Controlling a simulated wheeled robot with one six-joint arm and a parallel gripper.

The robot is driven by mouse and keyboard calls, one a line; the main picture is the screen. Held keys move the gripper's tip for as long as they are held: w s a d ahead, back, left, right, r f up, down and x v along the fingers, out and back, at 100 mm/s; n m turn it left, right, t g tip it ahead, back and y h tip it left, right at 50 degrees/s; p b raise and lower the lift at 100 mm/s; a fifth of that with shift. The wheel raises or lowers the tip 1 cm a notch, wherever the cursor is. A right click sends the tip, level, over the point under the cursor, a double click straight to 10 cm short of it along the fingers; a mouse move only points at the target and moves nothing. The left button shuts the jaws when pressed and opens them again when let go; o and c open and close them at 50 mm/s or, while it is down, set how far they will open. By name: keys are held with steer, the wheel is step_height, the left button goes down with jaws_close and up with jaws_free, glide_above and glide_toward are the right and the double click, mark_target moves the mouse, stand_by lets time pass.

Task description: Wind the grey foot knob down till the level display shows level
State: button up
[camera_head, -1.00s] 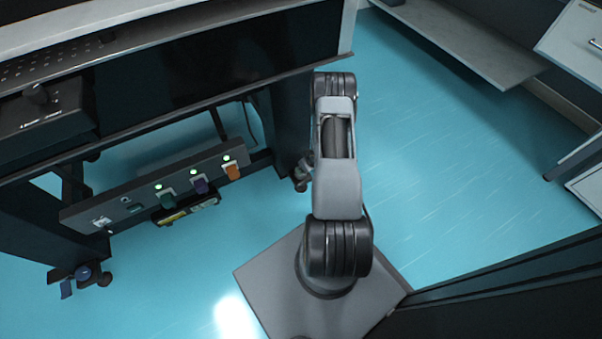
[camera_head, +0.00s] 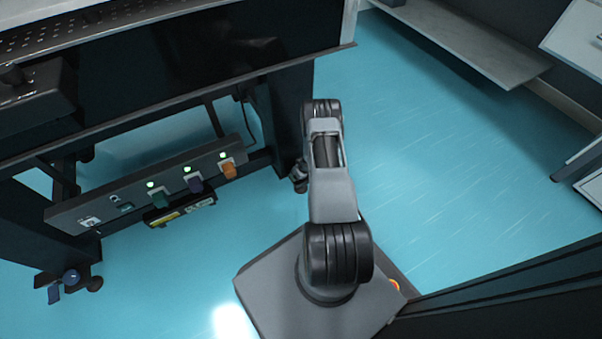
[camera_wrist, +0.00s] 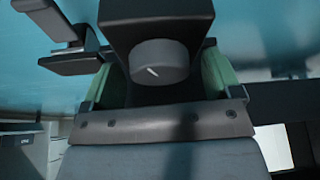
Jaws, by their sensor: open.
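The grey foot knob (camera_wrist: 160,63) shows in the wrist view as a short round cylinder with a white mark on its face. It sits under a black block (camera_wrist: 155,18), part of the foot. My gripper (camera_wrist: 158,84) is open, with one green-padded finger on each side of the knob. Whether either pad touches the knob I cannot tell. In the head view my arm hides the gripper and the knob. I cannot make out a level reading; a small dark display (camera_head: 126,208) on the under-table panel is too small to read.
The black optical table (camera_head: 220,35) stands at left, with a panel (camera_head: 70,213) of lit switches below it. A caster (camera_head: 298,178) is beside my arm. In the wrist view a dark bracket (camera_wrist: 75,64) lies left of the knob. Open blue floor (camera_head: 440,150) lies right.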

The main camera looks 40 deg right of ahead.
steer(key=shift+c, duration=0.2)
steer(key=c, duration=0.9)
steer(key=shift+r, duration=0.1)
steer(key=shift+n+y+p, duration=0.3)
steer(key=shift+n+y, duration=0.2)
steer(key=shift+n, duration=0.6)
steer(key=shift+d+n+y+b, duration=0.15)
steer(key=shift+n+y+b, duration=0.4)
steer(key=shift+n, duration=1.15)
steer(key=shift+g, duration=0.3)
steer(key=o, duration=0.9)
